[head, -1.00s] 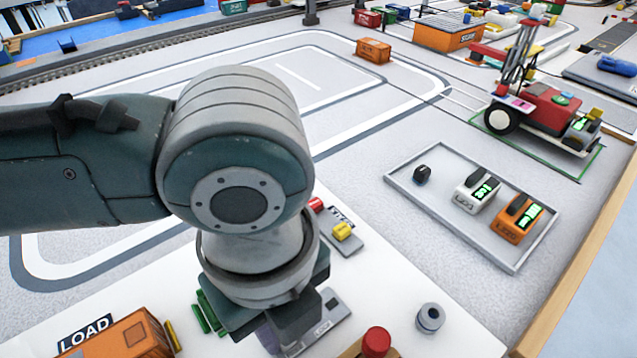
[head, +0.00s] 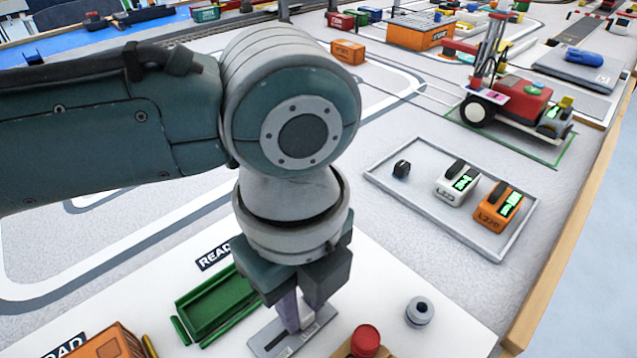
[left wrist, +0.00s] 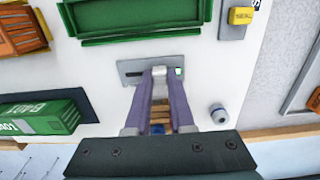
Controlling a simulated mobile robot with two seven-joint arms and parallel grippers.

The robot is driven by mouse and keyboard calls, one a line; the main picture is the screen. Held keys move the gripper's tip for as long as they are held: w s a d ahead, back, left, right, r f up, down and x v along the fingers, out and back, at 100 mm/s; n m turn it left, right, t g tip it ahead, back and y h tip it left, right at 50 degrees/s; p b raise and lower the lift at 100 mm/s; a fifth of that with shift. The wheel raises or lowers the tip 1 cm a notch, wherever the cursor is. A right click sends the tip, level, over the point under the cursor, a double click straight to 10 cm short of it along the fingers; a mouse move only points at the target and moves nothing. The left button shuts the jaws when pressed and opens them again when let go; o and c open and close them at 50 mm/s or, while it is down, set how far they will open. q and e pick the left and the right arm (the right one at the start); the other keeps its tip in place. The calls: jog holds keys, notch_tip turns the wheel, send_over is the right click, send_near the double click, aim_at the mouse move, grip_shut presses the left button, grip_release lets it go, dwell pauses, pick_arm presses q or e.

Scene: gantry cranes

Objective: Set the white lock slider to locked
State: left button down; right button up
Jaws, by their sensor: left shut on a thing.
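The lock plate (head: 268,342) is a flat grey plate on the white board, and it also shows in the left wrist view (left wrist: 195,61). It has a dark slot toward its left end and a small green mark (left wrist: 179,71) near its right end. My left gripper (head: 301,328) points down at the plate, its fingers closed in on the white slider (left wrist: 158,70) near the plate's middle. Only the slider's top shows between the fingertips (left wrist: 159,75); the fingers hide the rest. My right gripper is not in view.
A green tray (head: 207,308) lies behind the plate. A red round knob (head: 365,338) and a grey round knob (head: 419,311) stand to the right. An orange container (head: 108,344) is at the front left. A grey-rimmed tray (head: 440,225) holds small devices farther right.

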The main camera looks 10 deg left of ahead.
aim_at(304, 307)
pick_arm(q)
jog(key=c, duration=0.8)
grip_release()
jog(key=shift+w+d, duration=0.1)
jog(key=shift+w, duration=0.05)
jog(key=shift+o, duration=0.2)
notch_tip(304, 307, up, 10)
jog(key=p, duration=0.2)
jog(key=shift+p, duration=0.4)
